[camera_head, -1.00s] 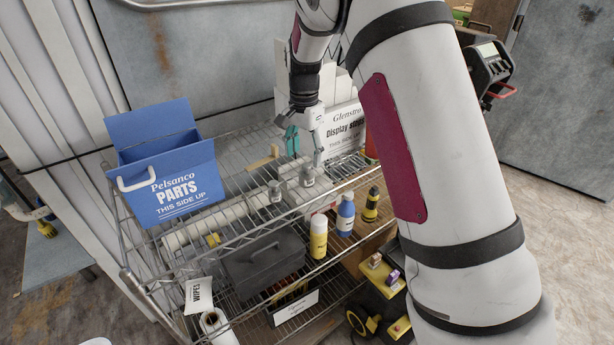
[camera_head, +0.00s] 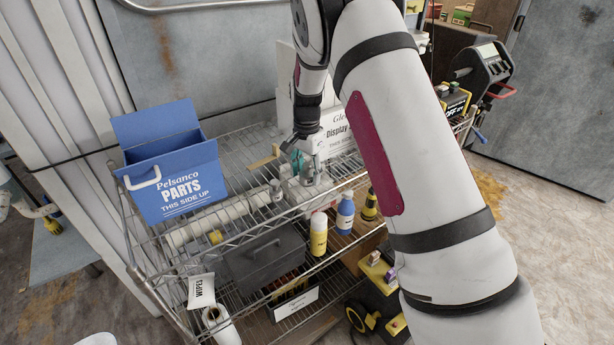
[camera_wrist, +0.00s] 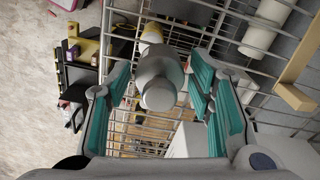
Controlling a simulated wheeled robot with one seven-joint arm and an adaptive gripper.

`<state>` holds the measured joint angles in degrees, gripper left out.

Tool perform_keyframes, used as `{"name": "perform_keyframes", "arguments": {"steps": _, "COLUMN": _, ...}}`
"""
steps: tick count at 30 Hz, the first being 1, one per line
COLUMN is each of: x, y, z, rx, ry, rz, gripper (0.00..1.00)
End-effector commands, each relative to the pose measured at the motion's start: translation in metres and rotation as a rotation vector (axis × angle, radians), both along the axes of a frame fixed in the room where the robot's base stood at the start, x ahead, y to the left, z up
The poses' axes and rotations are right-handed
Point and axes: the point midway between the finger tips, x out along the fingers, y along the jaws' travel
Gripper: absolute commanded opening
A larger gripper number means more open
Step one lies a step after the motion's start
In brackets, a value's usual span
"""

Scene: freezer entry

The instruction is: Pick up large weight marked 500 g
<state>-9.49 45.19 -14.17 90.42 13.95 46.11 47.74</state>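A grey metal weight with a round knob on top (camera_wrist: 160,80) is in the middle of the wrist view, between the two teal-padded fingers of my gripper (camera_wrist: 155,105). The fingers are spread, with a narrow gap seeming to show on each side. In the head view my gripper (camera_head: 303,168) is low over the wire shelf and partly hides this weight. I cannot read a 500 g mark on either weight.
The wire shelf (camera_head: 236,224) carries a blue parts box (camera_head: 184,188) at left and a white display box (camera_head: 338,133) behind my gripper. A wooden piece (camera_head: 262,160) lies left of my gripper.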

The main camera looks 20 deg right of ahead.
Motion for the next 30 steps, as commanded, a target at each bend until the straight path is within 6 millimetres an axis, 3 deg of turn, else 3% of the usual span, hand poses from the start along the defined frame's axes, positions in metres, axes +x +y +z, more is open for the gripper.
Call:
{"name": "perform_keyframes", "arguments": {"steps": 1, "x": 0.0, "y": 0.0, "z": 0.0, "rx": 0.0, "ry": 0.0, "rz": 0.0, "gripper": 0.3}}
{"name": "perform_keyframes", "arguments": {"steps": 5, "x": 0.0, "y": 0.0, "z": 0.0, "rx": 0.0, "ry": 0.0, "rz": 0.0, "gripper": 0.01}}
{"name": "perform_keyframes", "arguments": {"steps": 17, "x": 0.001, "y": 0.0, "z": 0.004, "rx": 0.0, "ry": -0.002, "rz": 0.0, "gripper": 0.0}}
{"name": "perform_keyframes", "arguments": {"steps": 26, "x": 0.002, "y": 0.0, "z": 0.036, "rx": 0.0, "ry": -0.006, "rz": 0.0, "gripper": 0.0}}
{"name": "perform_keyframes", "arguments": {"steps": 30, "x": -0.025, "y": -0.007, "z": 0.039, "rx": 0.001, "ry": 0.001, "rz": -0.002, "gripper": 0.0}}
